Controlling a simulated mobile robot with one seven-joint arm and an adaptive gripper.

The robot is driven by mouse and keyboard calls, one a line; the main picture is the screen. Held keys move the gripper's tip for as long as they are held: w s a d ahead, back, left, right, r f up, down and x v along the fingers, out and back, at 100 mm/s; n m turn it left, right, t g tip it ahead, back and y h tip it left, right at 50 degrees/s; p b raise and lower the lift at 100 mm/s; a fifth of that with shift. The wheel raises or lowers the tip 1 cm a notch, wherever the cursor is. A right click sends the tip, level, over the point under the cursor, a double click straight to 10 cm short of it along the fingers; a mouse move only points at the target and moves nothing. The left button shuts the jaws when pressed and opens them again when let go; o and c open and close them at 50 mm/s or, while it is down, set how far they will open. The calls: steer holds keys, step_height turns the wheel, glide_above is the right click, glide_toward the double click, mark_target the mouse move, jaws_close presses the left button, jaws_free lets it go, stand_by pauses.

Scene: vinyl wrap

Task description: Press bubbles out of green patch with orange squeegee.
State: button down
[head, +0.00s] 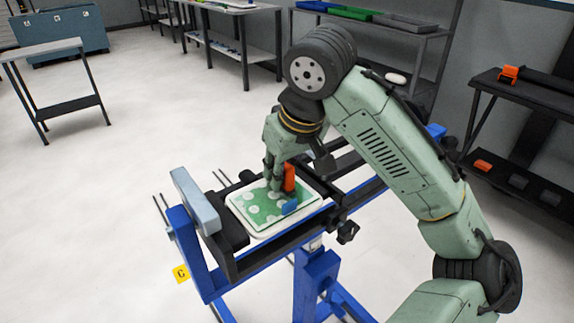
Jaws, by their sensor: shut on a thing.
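The green patch (262,205) with several pale round spots lies on a white panel (247,224) on the blue stand. The orange squeegee (289,178) stands upright over the right part of the patch, with a small blue piece (290,207) at its lower end. My gripper (279,184) points down from above and is shut on the orange squeegee. The blue piece appears to be at or very near the patch surface; I cannot tell if it touches. My fingers hide part of the patch behind the squeegee.
A grey block (195,200) on a black clamp stands at the panel's left. Black rails and a knob (346,232) lie along its right side. On the right shelf (510,90) are more orange tools (510,74). Open floor surrounds the stand.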

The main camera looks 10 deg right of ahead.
steer(key=shift+a, duration=0.2)
steer(key=shift+s+a, duration=0.5)
steer(key=shift+a, duration=0.4)
steer(key=shift+a, duration=0.1)
steer(key=shift+s+a+p, duration=0.2)
steer(key=shift+a+p, duration=0.05)
steer(key=shift+a, duration=0.25)
steer(key=shift+s+a+p, duration=0.2)
steer(key=shift+a+p, duration=0.05)
steer(key=shift+a, duration=0.2)
steer(key=shift+s+a+p, duration=0.2)
steer(key=shift+s+a, duration=0.05)
steer(key=shift+a, duration=0.25)
steer(key=shift+s+a+p, duration=0.15)
steer(key=shift+s+a, duration=0.05)
steer(key=shift+a, duration=0.3)
steer(key=shift+s+a, duration=0.15)
steer(key=shift+a, duration=0.2)
